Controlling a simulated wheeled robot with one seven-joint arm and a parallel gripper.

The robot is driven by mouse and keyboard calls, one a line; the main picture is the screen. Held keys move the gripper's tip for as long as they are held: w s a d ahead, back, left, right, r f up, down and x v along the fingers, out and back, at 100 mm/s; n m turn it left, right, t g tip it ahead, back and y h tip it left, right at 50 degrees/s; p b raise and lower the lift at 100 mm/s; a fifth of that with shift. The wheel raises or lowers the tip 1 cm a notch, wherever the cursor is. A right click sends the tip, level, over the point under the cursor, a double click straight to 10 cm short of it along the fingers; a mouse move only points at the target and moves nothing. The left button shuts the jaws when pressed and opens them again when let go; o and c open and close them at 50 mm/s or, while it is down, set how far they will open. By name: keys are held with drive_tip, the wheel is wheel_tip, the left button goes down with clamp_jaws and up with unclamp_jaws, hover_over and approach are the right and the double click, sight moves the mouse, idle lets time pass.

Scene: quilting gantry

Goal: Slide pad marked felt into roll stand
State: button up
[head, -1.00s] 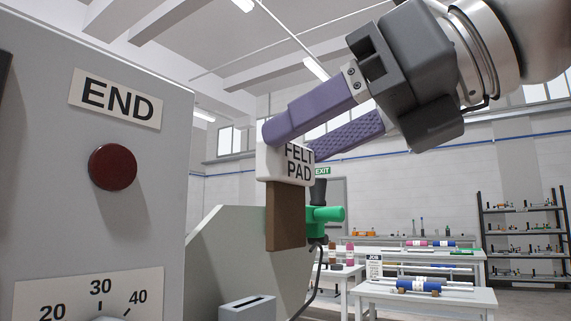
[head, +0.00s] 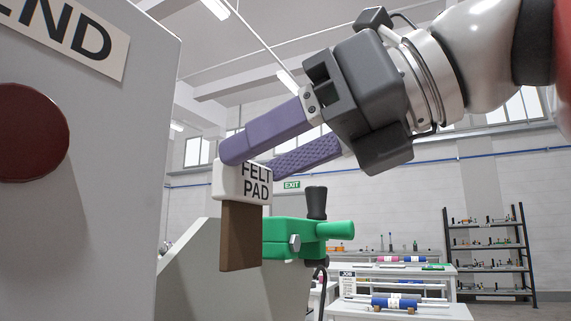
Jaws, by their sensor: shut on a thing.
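The felt pad is a white block (head: 243,193) marked FELT PAD with a brown slab (head: 240,237) hanging below it. My gripper (head: 262,150) comes in from the upper right, its purple fingers shut on the white block. The pad hangs upright in the air, in front of a grey slanted panel (head: 193,262) and a green clamp-like part (head: 291,238) with a black knob. I cannot tell which part is the roll stand; no slot for the pad shows in this view.
A grey cabinet (head: 130,200) with an END label and a dark red button (head: 30,130) stands close at the left. Farther back are white tables with blue rolls (head: 398,303), a shelf rack (head: 487,245) and a wall with an EXIT sign (head: 292,184).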

sight(247, 246)
drive_tip(key=shift+s+d+r, duration=0.1)
drive_tip(key=shift+d+r, duration=0.05)
drive_tip(key=shift+d, duration=0.15)
wheel_tip(247, 246, down, 6)
drive_tip(key=b, duration=0.4)
drive_tip(key=shift+b, duration=0.4)
drive_tip(key=shift+r, duration=0.1)
drive_tip(key=shift+p, duration=0.9)
idle(0.9)
idle(0.4)
drive_tip(key=shift+f+b, duration=0.4)
drive_tip(key=shift+f, duration=0.05)
drive_tip(key=shift+f+b, duration=1.55)
drive_tip(key=shift+f, duration=0.55)
drive_tip(key=o, duration=1.1)
drive_tip(key=shift+o, duration=0.2)
